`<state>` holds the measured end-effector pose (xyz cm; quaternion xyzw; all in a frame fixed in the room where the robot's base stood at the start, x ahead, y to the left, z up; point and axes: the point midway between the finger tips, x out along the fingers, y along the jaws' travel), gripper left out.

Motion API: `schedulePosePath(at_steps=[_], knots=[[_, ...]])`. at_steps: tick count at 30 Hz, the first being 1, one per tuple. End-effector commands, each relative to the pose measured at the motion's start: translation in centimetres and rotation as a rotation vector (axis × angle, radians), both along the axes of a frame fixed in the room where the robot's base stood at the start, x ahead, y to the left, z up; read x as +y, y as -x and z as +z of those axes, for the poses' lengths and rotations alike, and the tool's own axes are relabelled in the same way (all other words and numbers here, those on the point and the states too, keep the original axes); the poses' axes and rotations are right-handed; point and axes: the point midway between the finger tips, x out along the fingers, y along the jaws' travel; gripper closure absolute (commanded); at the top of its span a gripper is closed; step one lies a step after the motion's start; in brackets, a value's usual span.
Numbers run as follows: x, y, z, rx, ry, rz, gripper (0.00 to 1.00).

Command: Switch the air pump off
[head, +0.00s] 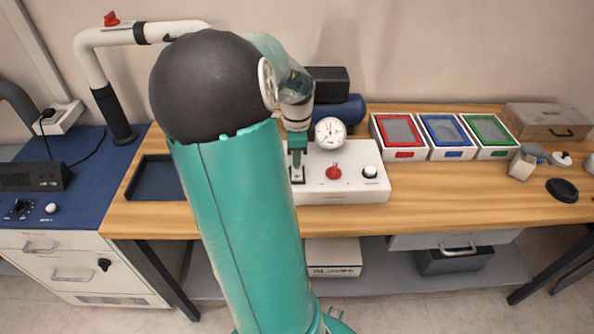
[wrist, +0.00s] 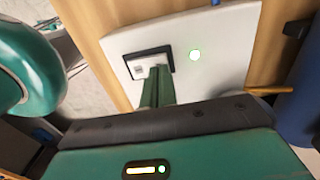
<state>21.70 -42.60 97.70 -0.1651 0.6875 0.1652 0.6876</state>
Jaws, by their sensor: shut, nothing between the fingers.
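The air pump's white control box (head: 345,185) stands on the wooden bench, with a round white gauge (head: 330,132) and a dark blue cylinder (head: 345,110) at its back. It has a red knob (head: 333,173) and a black-and-white knob (head: 370,171). My gripper (head: 297,172) is shut and empty over the box's left part. Its green fingertips (wrist: 160,70) cover part of the switch; I cannot tell whether they touch it.
Red, blue and green framed trays (head: 444,130) stand right of the box. A dark shallow tray (head: 155,180) lies left of my arm. A cardboard case (head: 548,121) and small items are at the far right. The bench front right of the box is clear.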

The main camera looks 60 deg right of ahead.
Motion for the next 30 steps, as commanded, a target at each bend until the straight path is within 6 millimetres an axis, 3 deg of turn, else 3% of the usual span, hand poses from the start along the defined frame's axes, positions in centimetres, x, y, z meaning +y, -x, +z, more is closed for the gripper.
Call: schedulePosePath(at_steps=[24, 30], knots=[[0.0, 0.0, -1.1, 0.000, -0.001, -0.001, 1.00], [0.0, 0.0, -0.6, -0.002, 0.001, 0.000, 1.00]])
